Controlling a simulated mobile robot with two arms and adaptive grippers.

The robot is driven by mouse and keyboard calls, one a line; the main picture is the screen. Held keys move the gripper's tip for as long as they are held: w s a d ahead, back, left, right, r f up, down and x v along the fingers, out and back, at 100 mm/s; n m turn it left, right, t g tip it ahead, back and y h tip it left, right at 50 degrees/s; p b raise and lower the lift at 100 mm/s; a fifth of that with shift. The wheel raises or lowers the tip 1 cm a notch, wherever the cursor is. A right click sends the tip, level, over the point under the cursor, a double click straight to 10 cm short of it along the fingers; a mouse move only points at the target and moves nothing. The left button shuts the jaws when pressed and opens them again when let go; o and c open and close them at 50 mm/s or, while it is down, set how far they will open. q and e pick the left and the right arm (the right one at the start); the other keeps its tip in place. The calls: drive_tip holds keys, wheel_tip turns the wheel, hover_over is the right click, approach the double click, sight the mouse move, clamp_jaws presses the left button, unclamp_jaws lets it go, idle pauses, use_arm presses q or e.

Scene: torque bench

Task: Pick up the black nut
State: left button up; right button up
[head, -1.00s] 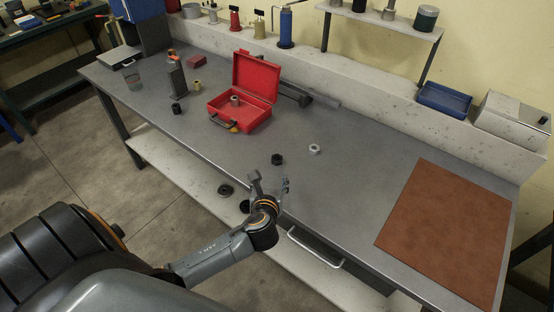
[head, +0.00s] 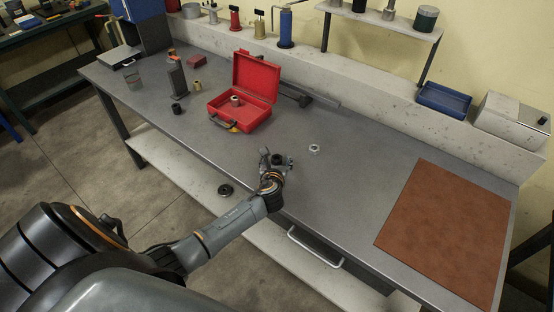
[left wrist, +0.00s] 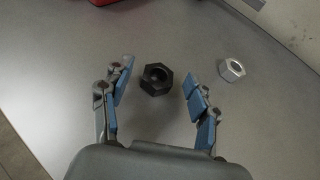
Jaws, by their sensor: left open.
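The black nut (left wrist: 156,79) lies on the grey bench top, between and slightly beyond the open fingers of my left gripper (left wrist: 158,92) in the left wrist view. The fingers stand apart on either side of it and do not appear to touch it. In the head view the black nut (head: 279,159) shows between the fingers of my left gripper (head: 276,160), near the bench's front edge. My right gripper is not in view.
A silver nut (head: 314,149) lies just right of the black one; it also shows in the left wrist view (left wrist: 232,69). An open red case (head: 262,112) stands behind to the left. A brown mat (head: 448,232) lies at the right. The bench between is clear.

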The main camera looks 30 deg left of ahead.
use_arm(q)
drive_tip(key=shift+w+a+f, duration=0.25)
drive_tip(key=shift+w, duration=0.25)
clamp_jaws()
